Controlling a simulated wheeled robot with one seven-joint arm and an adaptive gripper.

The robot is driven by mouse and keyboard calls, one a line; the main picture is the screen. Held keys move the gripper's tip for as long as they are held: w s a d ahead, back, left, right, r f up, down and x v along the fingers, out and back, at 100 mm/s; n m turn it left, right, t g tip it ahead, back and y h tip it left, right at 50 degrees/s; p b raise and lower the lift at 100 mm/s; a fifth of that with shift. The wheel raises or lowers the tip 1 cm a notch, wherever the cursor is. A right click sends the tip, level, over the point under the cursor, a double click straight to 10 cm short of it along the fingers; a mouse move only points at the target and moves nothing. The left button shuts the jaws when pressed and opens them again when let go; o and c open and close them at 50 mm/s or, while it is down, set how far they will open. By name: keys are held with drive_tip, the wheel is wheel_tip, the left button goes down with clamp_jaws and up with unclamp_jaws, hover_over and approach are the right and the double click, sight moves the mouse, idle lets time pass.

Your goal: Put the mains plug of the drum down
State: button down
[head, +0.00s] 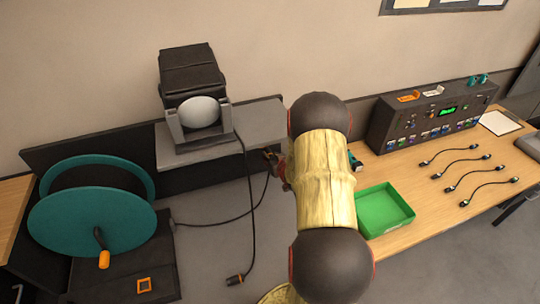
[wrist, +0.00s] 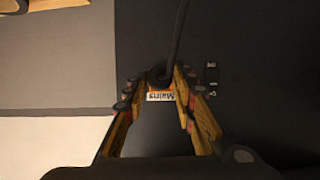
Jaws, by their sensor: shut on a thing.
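The cable drum (head: 90,225), a teal reel with an orange-handled crank, stands at the left in the head view. Its dark cable (head: 215,219) runs right and up to my gripper (head: 276,168), which my arm partly hides. In the wrist view my gripper (wrist: 163,92) is shut on the mains plug (wrist: 160,97), with a white label reading "Mains" upside down between the fingers. A dark cable (wrist: 180,35) leads away from the plug to the top of the picture. A dark surface lies behind the plug; I cannot tell whether they touch.
A lamp (head: 198,105) stands on a grey shelf (head: 262,122); its cord hangs down to another plug (head: 236,280). A green tray (head: 385,210), a fader console (head: 430,115) and several short cables lie on the wooden desk (head: 420,185).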

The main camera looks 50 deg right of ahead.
drive_tip(key=shift+s+a, duration=0.1)
drive_tip(key=shift+s, duration=0.1)
idle(0.3)
drive_tip(key=shift+r, duration=0.1)
drive_tip(key=shift+r, duration=0.25)
drive_tip(key=a+f+n+y+b, duration=0.2)
drive_tip(key=a+f, duration=0.1)
drive_tip(key=a, duration=1.2)
drive_tip(key=w+a+f+n+t+y+b, duration=0.1)
drive_tip(key=a+f+n+y+b, duration=0.1)
drive_tip(key=a, duration=1.2)
drive_tip(key=w+a+f+n+y+b, duration=0.1)
drive_tip(key=a+f, duration=0.3)
drive_tip(key=a, duration=1.1)
drive_tip(key=shift+a+f+n+t+y+b, duration=0.3)
drive_tip(key=shift+f+n+y+b, duration=0.1)
drive_tip(key=shift+y+b, duration=0.25)
